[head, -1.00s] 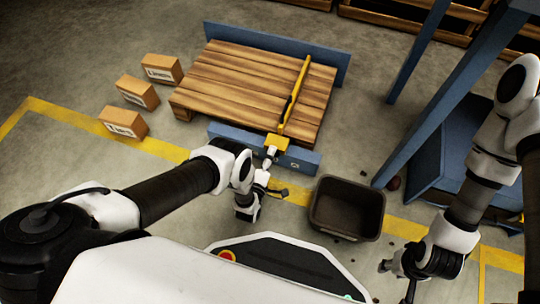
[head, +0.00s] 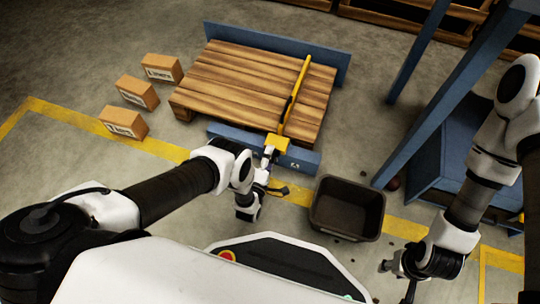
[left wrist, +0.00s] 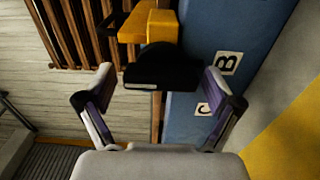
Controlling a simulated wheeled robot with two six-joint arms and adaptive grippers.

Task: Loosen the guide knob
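The guide knob (left wrist: 163,72) is black and sits on the yellow bracket (left wrist: 148,24) at the blue rail (left wrist: 228,50). In the head view the bracket (head: 277,143) is at the near end of a long yellow guide bar (head: 295,97) lying over the slatted wooden deck. My left gripper (left wrist: 158,76) is open, one finger on each side of the knob, with visible gaps to both. In the head view my left gripper (head: 267,166) is just below the bracket and hides the knob. My right gripper (head: 397,278) hangs low at the right, away from the knob; its opening is unclear.
Labels with letters, including B (left wrist: 229,63), are on the rail. A dark bin (head: 347,208) stands right of my left gripper. Several labelled boxes (head: 137,92) are at the left. Blue posts (head: 440,100) rise at the right. Floor between boxes and deck is clear.

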